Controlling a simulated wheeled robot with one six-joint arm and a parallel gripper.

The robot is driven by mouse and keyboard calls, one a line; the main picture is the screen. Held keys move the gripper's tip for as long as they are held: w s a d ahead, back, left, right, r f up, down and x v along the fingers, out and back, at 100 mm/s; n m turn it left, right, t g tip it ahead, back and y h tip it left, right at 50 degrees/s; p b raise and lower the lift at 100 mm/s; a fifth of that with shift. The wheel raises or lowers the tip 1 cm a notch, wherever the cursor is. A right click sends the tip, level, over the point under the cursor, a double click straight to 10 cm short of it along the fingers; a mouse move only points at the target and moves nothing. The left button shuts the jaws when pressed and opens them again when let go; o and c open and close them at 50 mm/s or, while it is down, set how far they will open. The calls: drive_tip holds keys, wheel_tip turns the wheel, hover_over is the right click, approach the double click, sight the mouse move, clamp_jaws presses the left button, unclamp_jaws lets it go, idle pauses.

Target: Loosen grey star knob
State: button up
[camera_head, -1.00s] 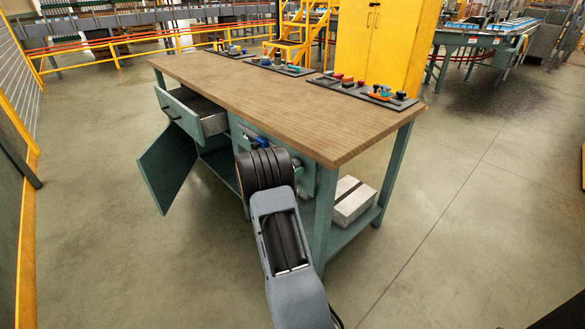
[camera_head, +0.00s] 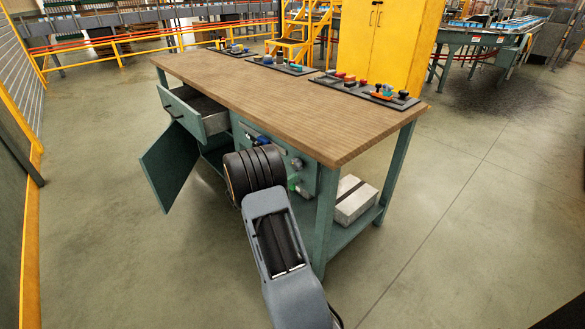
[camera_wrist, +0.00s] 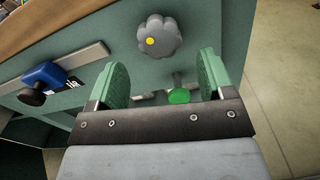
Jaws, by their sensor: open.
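The grey star knob (camera_wrist: 160,37) with a yellow dot off its centre is on the teal panel in the wrist view, above and beyond my fingertips. In the head view a small grey knob (camera_head: 297,163) shows on the panel under the tabletop, to the right of my wrist. My gripper (camera_wrist: 162,78) is open, its two green-padded fingers apart, with nothing held between them. The fingers point toward the panel and seem apart from the knob; the exact gap is unclear. My arm hides the fingers in the head view.
A green round knob (camera_wrist: 179,96) lies between and below the fingers. A blue and black handle (camera_wrist: 45,82) is on a metal strip at left. The workbench (camera_head: 290,105) has an open drawer (camera_head: 196,112) and open door (camera_head: 168,165). A grey box (camera_head: 352,200) sits on the lower shelf.

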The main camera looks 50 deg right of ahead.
drive_tip(key=a, duration=0.9)
drive_tip(key=shift+w, duration=0.35)
drive_tip(key=s+a+f+m+g+y+p, duration=0.1)
drive_tip(key=s+a+f+m+g+y, duration=0.2)
drive_tip(key=s+f+m+y, duration=0.3)
drive_tip(key=s+a+r+m+y+p, duration=0.3)
drive_tip(key=s+a+r+y+p, duration=0.1)
drive_tip(key=s+a+r, duration=0.25)
drive_tip(key=s+a+r+m+t+y+p, duration=0.2)
drive_tip(key=a+r+p, duration=0.4)
drive_tip(key=r, duration=0.6)
drive_tip(key=s+a+r+m+t+y+p, duration=0.3)
drive_tip(key=a+r+m+t+y+p, duration=0.1)
drive_tip(key=a+r, duration=0.6)
wheel_tip(320, 180, up, 3)
drive_tip(key=t+y+p, duration=0.1)
drive_tip(key=y+p, duration=0.1)
drive_tip(key=p, duration=0.1)
drive_tip(key=shift+s+a+t, duration=0.2)
drive_tip(key=shift+s+t, duration=0.05)
drive_tip(key=shift+t, duration=0.15)
